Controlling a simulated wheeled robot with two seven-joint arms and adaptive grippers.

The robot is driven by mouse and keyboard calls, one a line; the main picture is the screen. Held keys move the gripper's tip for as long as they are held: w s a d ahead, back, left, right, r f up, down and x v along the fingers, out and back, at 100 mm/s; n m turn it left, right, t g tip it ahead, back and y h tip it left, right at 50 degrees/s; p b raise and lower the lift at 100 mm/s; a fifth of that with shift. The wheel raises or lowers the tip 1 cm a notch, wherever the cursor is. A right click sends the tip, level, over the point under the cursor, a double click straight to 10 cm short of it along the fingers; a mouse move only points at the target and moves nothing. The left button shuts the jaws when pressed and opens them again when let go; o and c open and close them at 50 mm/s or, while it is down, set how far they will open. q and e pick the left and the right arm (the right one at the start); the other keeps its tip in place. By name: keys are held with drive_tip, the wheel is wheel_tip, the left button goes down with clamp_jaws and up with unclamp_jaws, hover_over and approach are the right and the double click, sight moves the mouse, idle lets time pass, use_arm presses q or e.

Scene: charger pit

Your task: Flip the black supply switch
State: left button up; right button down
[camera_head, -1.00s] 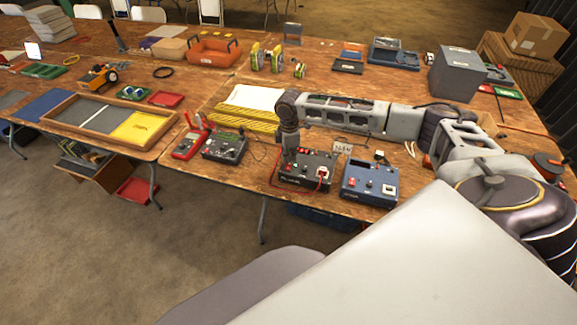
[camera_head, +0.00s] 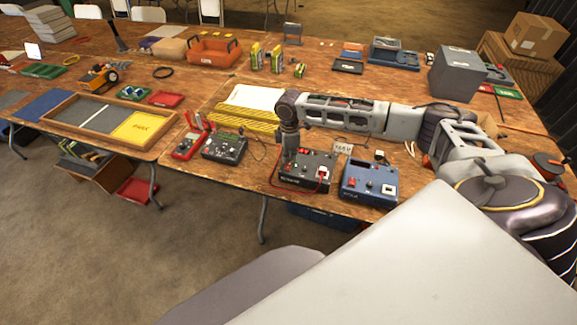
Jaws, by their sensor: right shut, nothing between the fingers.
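The black supply (camera_head: 310,184) is a dark box near the front edge of the table. It has small red and green parts and a white panel on top. A red cable loops beside it. My right gripper (camera_head: 289,164) points down at the left part of its top. The fingers look closed and empty, at or just above the surface. I cannot tell whether they touch the switch, which is too small or hidden behind the gripper to make out. My left gripper is not in view.
A similar blue supply (camera_head: 369,194) stands right of the black one. A dark device (camera_head: 224,149) and a red meter (camera_head: 188,144) stand to the left. A small label card (camera_head: 343,148) stands behind. My right arm crosses the table from the right.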

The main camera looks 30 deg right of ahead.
sight(289, 164)
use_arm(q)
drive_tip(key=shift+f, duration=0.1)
use_arm(e)
drive_tip(key=shift+s+f, duration=0.1)
drive_tip(key=shift+f, duration=1.1)
idle(1.4)
drive_tip(key=shift+r+p, duration=0.6)
drive_tip(key=shift+p, duration=0.05)
drive_tip(key=shift+r+p, duration=0.7)
drive_tip(key=shift+p, duration=0.05)
drive_tip(key=shift+r, duration=0.15)
drive_tip(key=shift+r+p, duration=0.9)
drive_tip(key=shift+p, duration=0.3)
use_arm(q)
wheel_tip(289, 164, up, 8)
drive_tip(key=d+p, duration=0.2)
drive_tip(key=p, duration=0.1)
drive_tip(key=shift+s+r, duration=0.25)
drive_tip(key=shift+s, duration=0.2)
use_arm(e)
drive_tip(key=shift+r, duration=1.25)
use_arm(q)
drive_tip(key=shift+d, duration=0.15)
use_arm(e)
drive_tip(key=shift+a+f, duration=0.1)
